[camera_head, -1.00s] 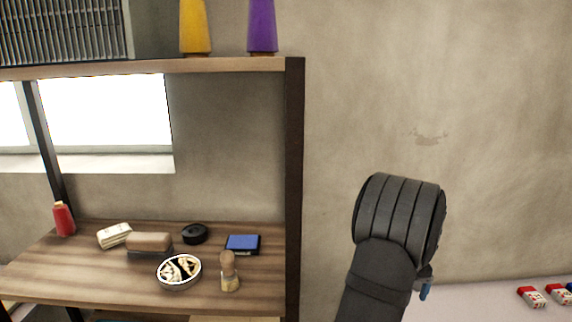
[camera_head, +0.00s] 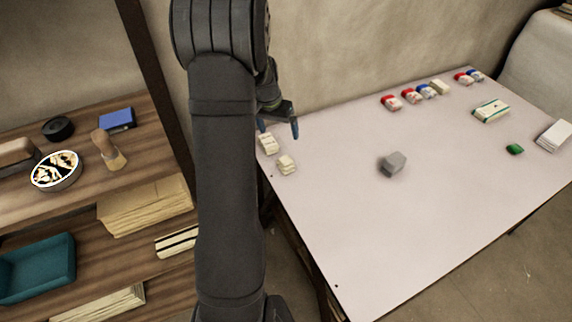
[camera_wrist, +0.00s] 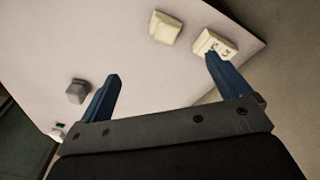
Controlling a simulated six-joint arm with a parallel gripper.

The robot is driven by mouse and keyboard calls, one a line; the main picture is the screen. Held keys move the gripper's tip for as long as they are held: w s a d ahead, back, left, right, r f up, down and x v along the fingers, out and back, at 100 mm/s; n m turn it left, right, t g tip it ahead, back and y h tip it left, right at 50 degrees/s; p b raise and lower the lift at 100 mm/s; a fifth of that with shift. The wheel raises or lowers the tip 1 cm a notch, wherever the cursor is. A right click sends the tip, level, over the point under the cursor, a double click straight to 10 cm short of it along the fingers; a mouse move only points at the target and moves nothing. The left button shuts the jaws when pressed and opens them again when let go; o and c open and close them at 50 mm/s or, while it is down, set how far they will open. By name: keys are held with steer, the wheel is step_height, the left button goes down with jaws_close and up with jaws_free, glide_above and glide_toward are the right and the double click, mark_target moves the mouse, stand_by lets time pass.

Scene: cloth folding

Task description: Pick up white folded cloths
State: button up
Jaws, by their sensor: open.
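Two small cream-white folded pieces, likely the cloths, lie near the left end of the pale table. One (camera_head: 268,143) is closer to the back left edge and the other (camera_head: 286,165) is slightly in front of it. The wrist view shows both, one plain (camera_wrist: 165,27) and one with dark marks (camera_wrist: 216,43) near the table edge. My gripper (camera_head: 279,127) is above the table's left end, near these pieces. In the wrist view my gripper (camera_wrist: 162,67) has its blue fingers wide apart with nothing between them. The right finger's tip overlaps the marked piece in the picture; contact cannot be told.
A grey block (camera_head: 393,164) sits mid-table. Several red and blue packs (camera_head: 391,102) line the back edge. A green-and-white pack (camera_head: 491,110), a green item (camera_head: 515,149) and a white block (camera_head: 554,135) are at right. Wooden shelves (camera_head: 150,170) stand left. The table's front is clear.

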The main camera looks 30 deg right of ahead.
steer(key=a+m+h, duration=0.1)
steer(key=a+m, duration=0.1)
steer(key=m, duration=0.5)
glide_toward(285, 162)
steer(key=x, duration=0.9)
steer(key=shift+d+f, duration=0.15)
steer(key=shift+f, duration=0.25)
steer(key=c, duration=1)
